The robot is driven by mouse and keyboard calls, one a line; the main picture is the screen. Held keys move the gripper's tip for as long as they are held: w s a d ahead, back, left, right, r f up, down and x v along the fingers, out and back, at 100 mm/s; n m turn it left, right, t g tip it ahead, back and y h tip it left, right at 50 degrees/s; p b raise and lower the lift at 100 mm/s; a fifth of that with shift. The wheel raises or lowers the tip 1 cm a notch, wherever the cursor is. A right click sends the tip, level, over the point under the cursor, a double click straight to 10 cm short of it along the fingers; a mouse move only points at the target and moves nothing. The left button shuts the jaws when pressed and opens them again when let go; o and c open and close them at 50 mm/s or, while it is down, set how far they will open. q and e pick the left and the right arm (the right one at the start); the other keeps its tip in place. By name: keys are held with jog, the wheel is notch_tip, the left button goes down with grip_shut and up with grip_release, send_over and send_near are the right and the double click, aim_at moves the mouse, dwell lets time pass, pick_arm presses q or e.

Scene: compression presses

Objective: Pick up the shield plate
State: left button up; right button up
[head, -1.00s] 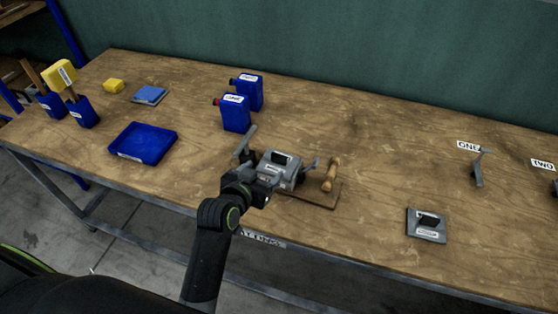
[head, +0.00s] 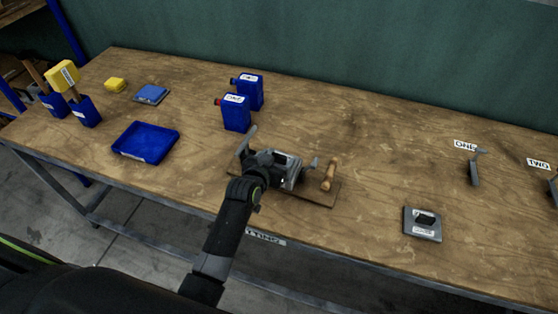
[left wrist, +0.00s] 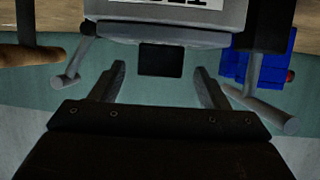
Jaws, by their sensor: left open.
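A grey metal block (head: 290,170) with a white label sits on the press in the middle of the bench. In the left wrist view the grey block (left wrist: 165,28) fills the top, with a black tab (left wrist: 160,61) on it. My left gripper (head: 276,160) is at this block and partly hides it. In the left wrist view my left gripper (left wrist: 159,68) is open, its fingertips on either side of the tab with gaps. Another grey plate (head: 411,229) with a black handle lies flat at the right. I cannot read which one is labelled shield. My right gripper is not in view.
The press has a wooden board (head: 318,198), a wooden handle (head: 329,176) and grey side levers. Two blue jugs (head: 236,114) stand behind it. A blue tray (head: 146,153) lies to the left. Grey levers marked ONE (head: 474,168) and TWO stand at the right.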

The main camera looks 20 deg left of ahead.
pick_arm(q)
jog(key=shift+w+f, duration=0.2)
jog(key=shift+w, duration=0.2)
jog(key=shift+c, duration=0.3)
jog(key=c, duration=1.2)
jog(key=shift+c, duration=0.2)
jog(key=shift+r, duration=0.1)
